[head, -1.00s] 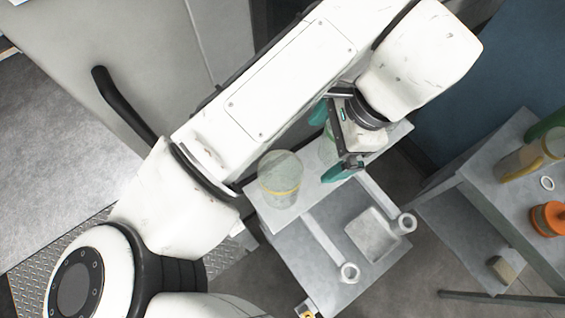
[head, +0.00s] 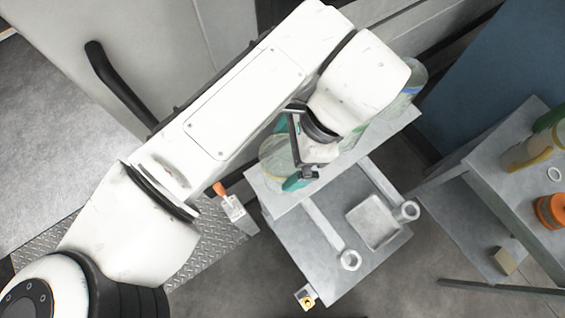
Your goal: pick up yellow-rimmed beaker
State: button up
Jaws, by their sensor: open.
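The yellow-rimmed beaker (head: 270,158) is a clear, pale vessel with a yellowish band, at the left end of the upper grey shelf (head: 290,203). My gripper (head: 288,153) is open at its right side in the picture, with teal fingertips. The gripper overlaps and hides the right part of the beaker. One teal fingertip shows near the beaker's lower right. I cannot tell whether the fingers touch it or are around it.
A green-banded beaker (head: 352,138) and a blue-banded beaker (head: 413,85) stand farther right on the shelf, partly behind my arm. A lower grey tray (head: 374,222) with two ringed arms is in front. A side table (head: 515,198) holds an orange-lidded jar (head: 552,211).

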jog(key=b+x, duration=0.2)
jog(key=x, duration=0.1)
jog(key=shift+f, duration=0.1)
jog(key=c, duration=0.9)
